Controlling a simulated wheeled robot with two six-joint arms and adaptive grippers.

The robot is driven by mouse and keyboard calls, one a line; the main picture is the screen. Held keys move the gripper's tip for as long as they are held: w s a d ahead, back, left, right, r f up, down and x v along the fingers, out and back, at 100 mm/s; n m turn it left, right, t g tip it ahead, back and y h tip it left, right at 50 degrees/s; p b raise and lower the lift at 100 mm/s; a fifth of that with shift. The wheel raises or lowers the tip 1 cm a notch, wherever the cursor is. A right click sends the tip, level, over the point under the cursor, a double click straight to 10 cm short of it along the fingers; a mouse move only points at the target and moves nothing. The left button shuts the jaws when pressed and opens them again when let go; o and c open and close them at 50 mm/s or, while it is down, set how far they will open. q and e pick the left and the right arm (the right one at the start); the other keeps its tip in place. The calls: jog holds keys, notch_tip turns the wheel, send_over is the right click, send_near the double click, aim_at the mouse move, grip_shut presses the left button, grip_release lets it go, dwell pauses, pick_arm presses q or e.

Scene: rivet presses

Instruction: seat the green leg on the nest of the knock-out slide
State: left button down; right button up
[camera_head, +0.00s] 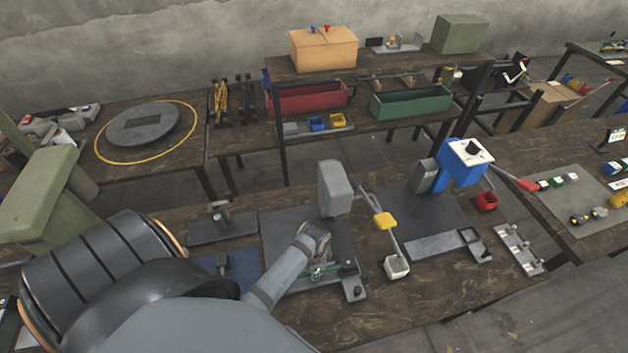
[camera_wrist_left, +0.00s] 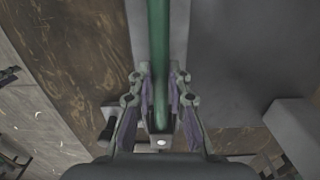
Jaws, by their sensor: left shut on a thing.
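The green leg is a thin green rod (camera_wrist_left: 158,45) in the left wrist view, running down from the top edge between my fingers. My left gripper (camera_wrist_left: 161,100) is shut on it, with purple pads on both sides. A grey slide rail (camera_wrist_left: 180,30) lies under the rod; I cannot tell whether they touch. A dark block with a pale round spot (camera_wrist_left: 161,143) shows beyond the fingertips. In the head view my left gripper (camera_head: 317,268) is low in front of the grey press (camera_head: 335,188), and only a little green shows beside it. My right gripper is not in view.
The grey press has a yellow-gripped lever (camera_head: 385,220) close to the right of my arm. A blue press (camera_head: 463,165) with a red-tipped handle and a red bin (camera_head: 486,202) stand farther right. A small fixture (camera_head: 220,222) stands left of the grey press.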

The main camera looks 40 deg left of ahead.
pick_arm(q)
jog(key=c, duration=1.2)
grip_release()
notch_tip(320, 180, up, 12)
